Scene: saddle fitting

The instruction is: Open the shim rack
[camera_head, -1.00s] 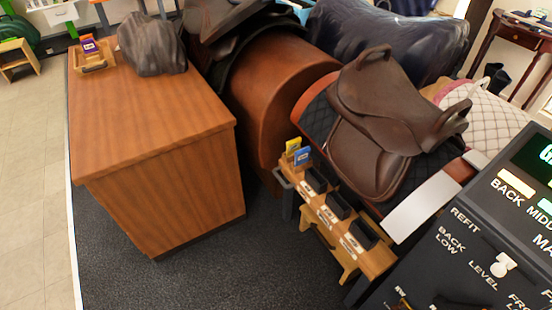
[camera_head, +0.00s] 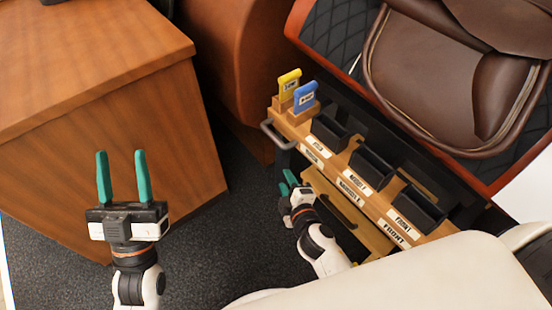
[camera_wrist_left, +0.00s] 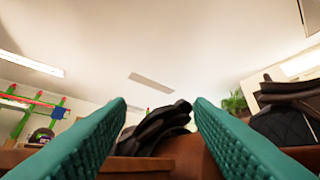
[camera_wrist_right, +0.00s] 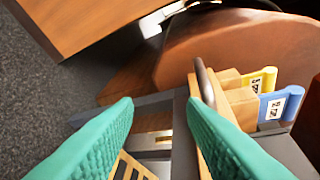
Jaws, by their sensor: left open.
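The shim rack (camera_head: 357,193) is a long wooden piece with several black bins and labels on its front; FRONT reads at its right end. A grey bar handle (camera_head: 272,136) is at its left end. It shows in the right wrist view (camera_wrist_right: 206,84), beyond the fingertips and nearer the right finger. A yellow shim (camera_head: 289,83) and a blue shim (camera_head: 305,97) stand at that end. My right gripper (camera_head: 287,182) is below the handle, fingers apart and empty. My left gripper (camera_head: 121,155) is open, fingers upward, in front of the wooden cabinet, away from the rack.
A wooden cabinet (camera_head: 90,70) stands at the left, with dark carpet (camera_head: 240,215) between it and the rack. A brown saddle (camera_head: 450,85) on a dark quilted pad (camera_head: 345,40) sits behind the rack. A rounded brown body (camera_head: 235,60) is behind the gap.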

